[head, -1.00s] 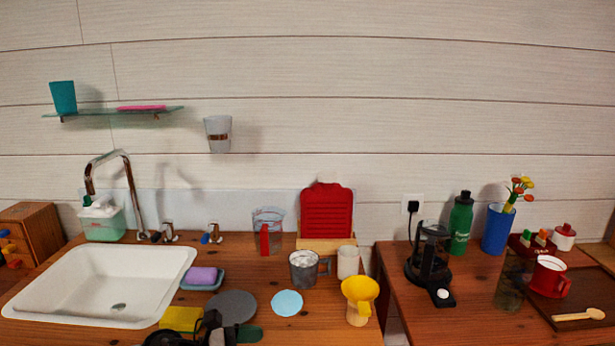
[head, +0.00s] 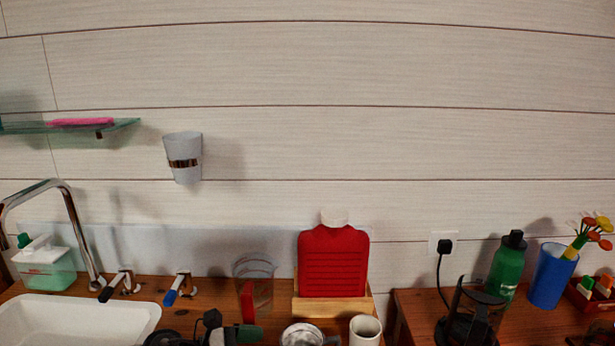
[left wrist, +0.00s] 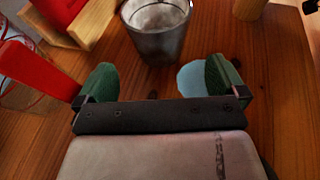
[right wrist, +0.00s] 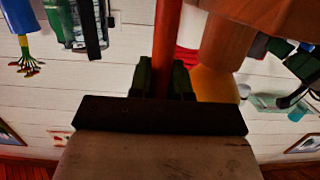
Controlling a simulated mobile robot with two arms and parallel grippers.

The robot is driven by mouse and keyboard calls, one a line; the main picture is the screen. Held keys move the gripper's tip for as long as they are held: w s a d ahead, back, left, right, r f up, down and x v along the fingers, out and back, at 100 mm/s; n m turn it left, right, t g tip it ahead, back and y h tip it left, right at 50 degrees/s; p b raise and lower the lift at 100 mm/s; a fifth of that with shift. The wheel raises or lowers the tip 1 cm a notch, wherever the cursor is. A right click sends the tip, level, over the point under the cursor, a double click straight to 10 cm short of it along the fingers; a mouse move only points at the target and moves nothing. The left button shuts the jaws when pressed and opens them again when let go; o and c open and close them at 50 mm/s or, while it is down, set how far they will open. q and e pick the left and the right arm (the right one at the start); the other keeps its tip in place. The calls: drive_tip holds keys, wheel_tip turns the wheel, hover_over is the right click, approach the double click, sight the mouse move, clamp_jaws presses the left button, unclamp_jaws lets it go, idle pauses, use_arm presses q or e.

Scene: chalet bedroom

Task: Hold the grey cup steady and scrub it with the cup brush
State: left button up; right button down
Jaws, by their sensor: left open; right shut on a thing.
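The grey cup (head: 302,335) stands on the wooden counter at the bottom edge of the head view, partly cut off. In the left wrist view the cup (left wrist: 158,35) is upright, just beyond my left gripper (left wrist: 162,78). That gripper is open, its green fingers apart, and the cup is not between them. It shows partly at the bottom of the head view. My right gripper (right wrist: 162,75) is shut on a straight red handle (right wrist: 167,35), apparently the cup brush's. The brush's bristles are not visible. My right gripper is outside the head view.
A white cup (head: 365,331) is beside the grey cup. A light blue disc (left wrist: 190,80) lies near the left gripper. The sink (head: 80,320) is left.

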use_arm(q)
drive_tip(key=shift+w+d, duration=0.1)
drive_tip(key=shift+d, duration=0.35)
drive_tip(key=b+x, duration=0.1)
drive_tip(key=x, duration=0.8)
drive_tip(key=shift+f, duration=0.1)
drive_tip(key=c, duration=0.6)
drive_tip(key=shift+o, duration=0.2)
